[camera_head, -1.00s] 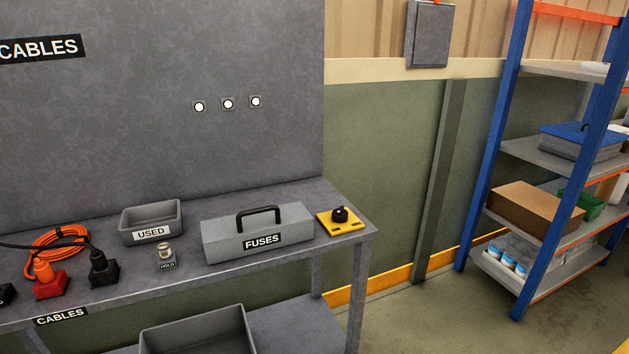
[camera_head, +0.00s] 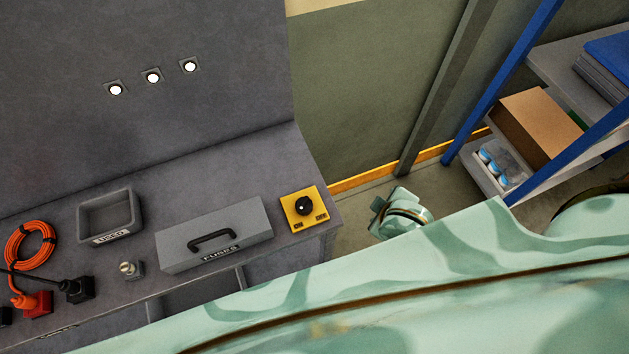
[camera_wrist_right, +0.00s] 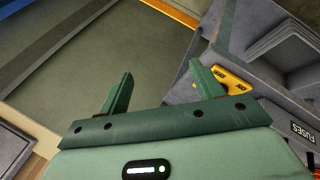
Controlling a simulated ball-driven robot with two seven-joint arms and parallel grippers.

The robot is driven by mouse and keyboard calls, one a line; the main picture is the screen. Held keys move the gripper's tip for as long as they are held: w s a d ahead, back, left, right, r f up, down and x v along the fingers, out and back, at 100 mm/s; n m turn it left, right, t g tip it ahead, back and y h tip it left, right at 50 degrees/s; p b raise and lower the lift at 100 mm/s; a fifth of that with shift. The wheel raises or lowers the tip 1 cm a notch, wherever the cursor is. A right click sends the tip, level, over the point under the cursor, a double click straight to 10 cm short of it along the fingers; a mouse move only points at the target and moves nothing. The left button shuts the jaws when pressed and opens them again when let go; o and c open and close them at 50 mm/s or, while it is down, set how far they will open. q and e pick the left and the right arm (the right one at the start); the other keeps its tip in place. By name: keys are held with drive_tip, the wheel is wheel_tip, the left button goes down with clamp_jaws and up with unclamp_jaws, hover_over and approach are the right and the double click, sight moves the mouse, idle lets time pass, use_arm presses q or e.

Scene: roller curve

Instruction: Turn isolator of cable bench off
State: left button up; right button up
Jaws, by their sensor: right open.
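The isolator is a yellow plate (camera_head: 292,214) with a round black knob (camera_head: 304,205), on the right end of the grey cable bench (camera_head: 165,188). In the right wrist view the yellow plate (camera_wrist_right: 236,83) is partly hidden behind one finger, and I cannot make out the knob there. My right gripper (camera_wrist_right: 163,86) is open, with nothing between its fingers. In the head view a pale green end part of my arm shows beyond the bench's right edge, apart from the isolator. My left gripper is not in view.
A grey FUSES box (camera_head: 214,235) with a black handle stands just left of the isolator. A USED tray (camera_head: 109,215), an orange cable coil (camera_head: 30,245) and plugs lie further left. Blue shelving (camera_head: 515,75) stands at the right. My arm covers the lower picture.

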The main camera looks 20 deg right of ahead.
wheel_tip(320, 180, up, 16)
drive_tip(key=w+m+p, duration=0.2)
drive_tip(key=p, duration=0.6)
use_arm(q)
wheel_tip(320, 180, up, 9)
use_arm(e)
drive_tip(key=m+g+y+b, duration=0.1)
drive_tip(key=m+g+y, duration=0.2)
drive_tip(key=m+g, duration=0.45)
hover_over(304, 201)
drive_tip(key=shift+m+t, duration=0.55)
drive_tip(key=shift+t, duration=0.3)
wheel_tip(304, 201, down, 19)
use_arm(q)
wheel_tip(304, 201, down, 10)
drive_tip(key=b, duration=0.9)
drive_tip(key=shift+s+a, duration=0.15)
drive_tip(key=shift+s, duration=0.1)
use_arm(e)
wheel_tip(304, 201, down, 9)
drive_tip(key=shift+r, duration=0.1)
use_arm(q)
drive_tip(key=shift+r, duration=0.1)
use_arm(e)
drive_tip(key=c, duration=1)
